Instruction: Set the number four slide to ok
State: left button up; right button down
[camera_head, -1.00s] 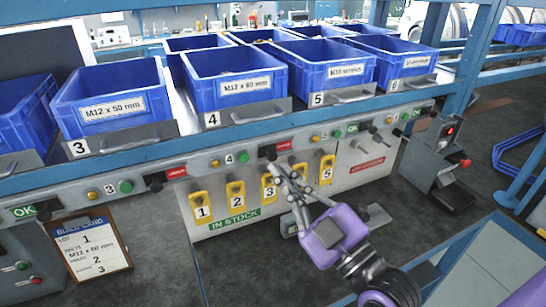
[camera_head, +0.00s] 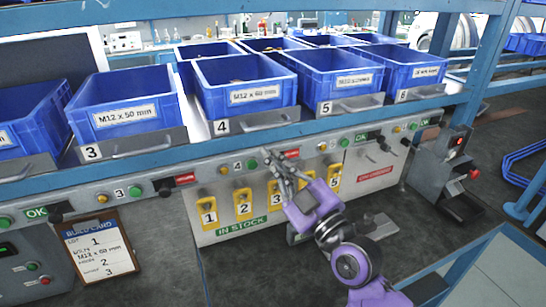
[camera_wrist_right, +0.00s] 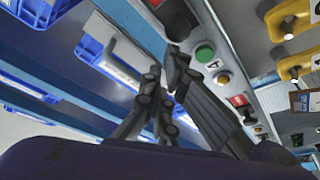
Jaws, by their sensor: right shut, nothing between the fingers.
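The number four slide has a black knob (camera_head: 267,154) at its left end, with a red label (camera_head: 292,153) showing to its right on the grey rail. The knob also shows in the right wrist view (camera_wrist_right: 178,20), beside the green button (camera_wrist_right: 204,53) and the "4" mark. My right gripper (camera_head: 272,163) is shut and empty, its fingertips just at the knob and partly covering it. In the wrist view the fingertips (camera_wrist_right: 165,75) appear short of the knob; contact cannot be told. My left gripper is not in view.
Blue bins (camera_head: 245,88) stand on the shelf above the rail. Numbered yellow tags (camera_head: 243,201) hang below, near my right gripper. The number three slide shows red (camera_head: 185,179); the number five slide shows a green OK (camera_head: 361,138). A build card (camera_head: 99,245) hangs at left.

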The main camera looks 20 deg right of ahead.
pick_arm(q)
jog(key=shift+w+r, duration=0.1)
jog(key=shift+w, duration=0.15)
pick_arm(e)
jog(key=shift+d, duration=0.1)
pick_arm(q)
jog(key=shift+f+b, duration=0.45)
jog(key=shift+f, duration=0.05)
pick_arm(e)
jog(key=d, duration=0.4)
jog(key=shift+w+d, duration=0.1)
jog(key=shift+d, duration=0.3)
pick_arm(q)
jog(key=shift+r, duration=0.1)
